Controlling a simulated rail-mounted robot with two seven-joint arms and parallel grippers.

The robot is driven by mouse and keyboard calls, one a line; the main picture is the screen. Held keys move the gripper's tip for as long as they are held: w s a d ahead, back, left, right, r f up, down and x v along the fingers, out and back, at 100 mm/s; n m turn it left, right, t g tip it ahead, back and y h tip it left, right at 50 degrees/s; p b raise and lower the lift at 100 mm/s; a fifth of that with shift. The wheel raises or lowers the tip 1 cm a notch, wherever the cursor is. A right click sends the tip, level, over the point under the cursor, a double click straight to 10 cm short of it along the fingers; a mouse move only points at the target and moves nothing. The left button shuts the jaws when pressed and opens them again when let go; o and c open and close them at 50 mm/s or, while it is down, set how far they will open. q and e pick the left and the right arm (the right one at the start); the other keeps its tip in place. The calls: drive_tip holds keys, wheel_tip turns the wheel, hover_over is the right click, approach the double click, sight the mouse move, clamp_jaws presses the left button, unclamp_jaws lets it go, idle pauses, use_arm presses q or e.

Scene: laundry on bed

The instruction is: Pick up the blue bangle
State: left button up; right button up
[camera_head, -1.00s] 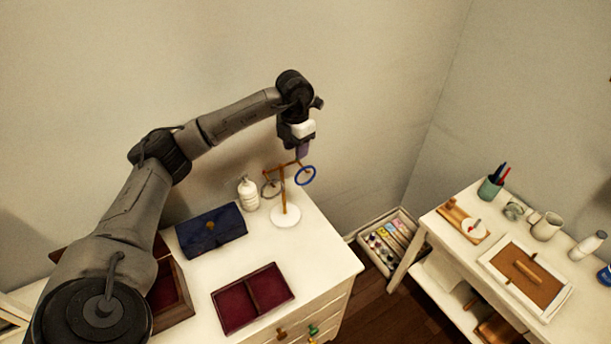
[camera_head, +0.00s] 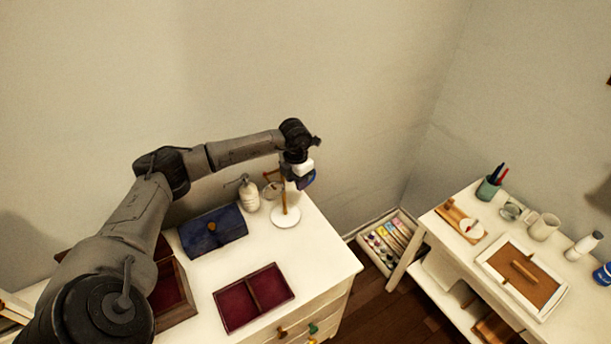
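The blue bangle (camera_head: 310,180) hangs on the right arm of the wooden stand (camera_head: 286,200), which has a round white base on the dresser top. Only part of the bangle shows, since my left gripper (camera_head: 301,180) is right at it and covers most of it. The gripper points down from above, and its fingertips are too small and hidden to tell whether they are open or closed on the bangle. A silvery bangle (camera_head: 271,190) hangs on the stand's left arm. My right gripper is not in view.
A white pump bottle (camera_head: 249,194) and a dark blue box (camera_head: 213,231) stand left of the stand. A red-lined tray (camera_head: 253,297) lies in front. The dresser's right front corner is clear. A white worktable (camera_head: 440,246) stands at the right.

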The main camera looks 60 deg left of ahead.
use_arm(q)
drive_tip(key=shift+f, duration=0.55)
drive_tip(key=shift+c, duration=0.2)
clamp_jaws()
